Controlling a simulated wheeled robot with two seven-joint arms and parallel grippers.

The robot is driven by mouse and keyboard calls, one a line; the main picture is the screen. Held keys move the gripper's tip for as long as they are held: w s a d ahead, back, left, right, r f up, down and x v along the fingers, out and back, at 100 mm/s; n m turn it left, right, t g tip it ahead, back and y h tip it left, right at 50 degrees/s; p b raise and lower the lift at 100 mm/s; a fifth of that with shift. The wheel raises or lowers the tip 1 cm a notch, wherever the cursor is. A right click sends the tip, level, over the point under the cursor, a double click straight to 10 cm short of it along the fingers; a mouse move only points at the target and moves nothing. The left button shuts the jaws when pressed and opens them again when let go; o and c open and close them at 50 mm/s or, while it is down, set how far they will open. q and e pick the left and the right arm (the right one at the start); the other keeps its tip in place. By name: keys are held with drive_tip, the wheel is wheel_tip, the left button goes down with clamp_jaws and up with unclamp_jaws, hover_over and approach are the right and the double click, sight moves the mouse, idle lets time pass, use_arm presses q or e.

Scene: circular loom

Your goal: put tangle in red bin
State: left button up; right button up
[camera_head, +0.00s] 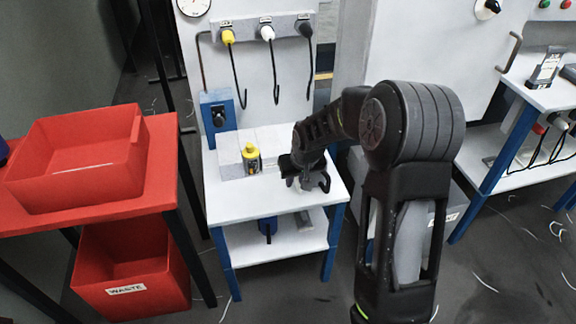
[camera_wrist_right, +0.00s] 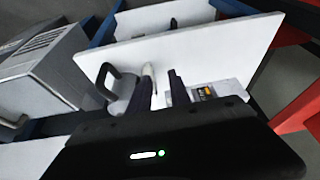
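A red bin (camera_head: 80,190) sits on top of the red table at the left. A second red bin (camera_head: 135,290), labelled WASTE, stands below it. My right gripper (camera_head: 303,181) is low over the white table, beside a grey mug-like thing with a black handle (camera_head: 323,182). In the right wrist view its two dark fingers (camera_wrist_right: 161,88) stand apart with a gap between them. The mug-like thing (camera_wrist_right: 122,85) is just left of the fingers, with a pale upright piece by the left finger. I cannot make out a tangle for certain. My left gripper is not in view.
Pale loose strands lie on the floor (camera_head: 485,284). The table's front left is clear.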

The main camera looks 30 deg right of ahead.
drive_tip(key=d+r, duration=0.1)
drive_tip(key=w+d+r, duration=0.1)
drive_tip(key=d+r, duration=0.1)
drive_tip(key=shift+r, duration=0.25)
drive_tip(key=shift+b+x, duration=0.35)
drive_tip(key=shift+x, duration=3.15)
drive_tip(key=x, duration=0.5)
drive_tip(key=shift+d, duration=0.2)
clamp_jaws()
